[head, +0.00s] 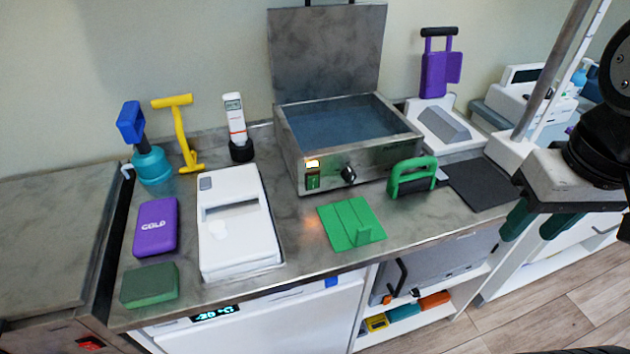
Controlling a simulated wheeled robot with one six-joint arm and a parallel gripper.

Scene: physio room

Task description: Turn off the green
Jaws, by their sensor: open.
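A metal water bath (299,172) with its lid raised stands at the back middle of the counter. On its front is a small green switch (313,182) below a lit yellow-white indicator (313,164). A black knob (348,175) sits to the right of the switch. The switch's exact position is too small to tell. My gripper (538,224) with dark green fingers is open and empty at the right, in front of the counter's right end and well apart from the bath.
A green stand (350,222) and a green-handled tool (412,178) are on the counter before the bath. A white device (235,240), purple pack (155,227) and green block (150,285) lie left. A red switch (90,343) shows at the lower left.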

